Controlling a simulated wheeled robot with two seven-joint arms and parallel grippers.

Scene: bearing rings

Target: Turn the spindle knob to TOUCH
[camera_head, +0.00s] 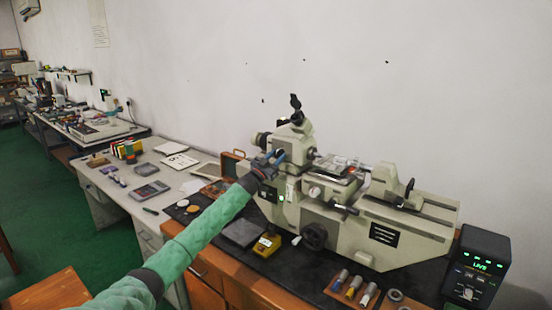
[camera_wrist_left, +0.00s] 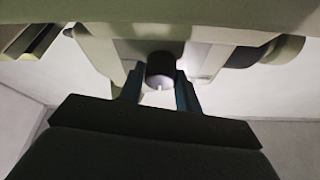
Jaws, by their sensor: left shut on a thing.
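The measuring machine (camera_head: 375,232) is a long, pale grey-green bench instrument on the dark worktop. My left gripper (camera_head: 277,157) reaches in from the left to the upper left part of the machine. In the left wrist view a short dark round knob (camera_wrist_left: 163,68) with a small white mark on its lower edge sits between the two blue fingers of my left gripper (camera_wrist_left: 160,90). The fingers are closed on its sides. In the head view the gripper hides the knob. No TOUCH label is readable in either view. My right gripper is not in view.
A black display box (camera_head: 479,262) with green lettering stands at the right. A yellow block (camera_head: 267,244) and a dark flat plate (camera_head: 242,231) lie below my left arm. Several small coloured-handled pieces lie at the front. A white desk (camera_head: 115,195) stands at the left.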

